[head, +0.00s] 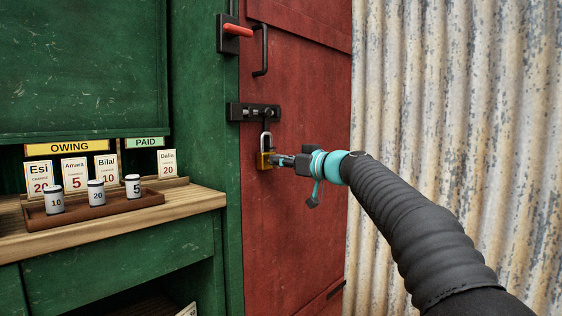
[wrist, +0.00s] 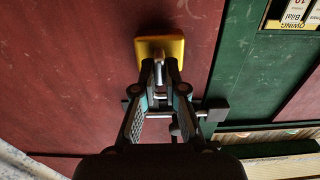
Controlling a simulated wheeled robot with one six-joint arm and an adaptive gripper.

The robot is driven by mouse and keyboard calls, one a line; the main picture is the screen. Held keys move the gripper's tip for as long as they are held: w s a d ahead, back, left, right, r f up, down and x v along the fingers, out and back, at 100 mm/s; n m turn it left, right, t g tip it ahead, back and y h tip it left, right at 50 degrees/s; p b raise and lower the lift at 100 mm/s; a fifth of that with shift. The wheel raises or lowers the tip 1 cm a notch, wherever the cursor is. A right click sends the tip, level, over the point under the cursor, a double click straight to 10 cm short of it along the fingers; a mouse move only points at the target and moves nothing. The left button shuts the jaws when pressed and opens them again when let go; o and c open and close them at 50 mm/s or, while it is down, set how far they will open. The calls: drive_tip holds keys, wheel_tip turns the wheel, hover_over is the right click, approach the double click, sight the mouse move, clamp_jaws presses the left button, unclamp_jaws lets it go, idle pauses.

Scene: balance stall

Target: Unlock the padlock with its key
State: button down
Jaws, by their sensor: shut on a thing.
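The brass-yellow padlock (head: 264,160) hangs upright by its grey shackle (head: 266,140) from the black bolt (head: 252,112) on the red door. The padlock's yellow face also shows in the wrist view (wrist: 175,44). My gripper (head: 282,160) is at the padlock's right side in the head view. Its fingertips (wrist: 160,68) are shut on a small grey piece, the key (wrist: 159,72), which points at the padlock's face. The key's tip is hidden, so I cannot tell how deep it sits. I cannot tell whether the shackle is locked.
A red-handled latch (head: 237,30) and a black door handle (head: 262,50) are above the bolt. At left, a wooden counter (head: 190,200) holds a brown tray (head: 120,206) with several weights and cards behind it. A corrugated metal wall (head: 440,110) stands close at the right.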

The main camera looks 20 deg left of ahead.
drive_tip(key=shift+m, duration=0.3)
drive_tip(key=shift+w+d+f+m+p, duration=0.15)
drive_tip(key=shift+m+p, duration=0.3)
drive_tip(key=shift+m, duration=2.4)
drive_tip(key=shift+w+a+f+m+p, duration=0.1)
drive_tip(key=shift+m+p, duration=0.3)
drive_tip(key=shift+m, duration=2.4)
drive_tip(key=shift+w+d+f+m+p, duration=0.15)
drive_tip(key=shift+m+p, duration=0.3)
drive_tip(key=shift+m, duration=2.7)
drive_tip(key=c, duration=1.2)
unclamp_jaws()
drive_tip(key=shift+a, duration=0.1)
drive_tip(key=shift+c, duration=0.2)
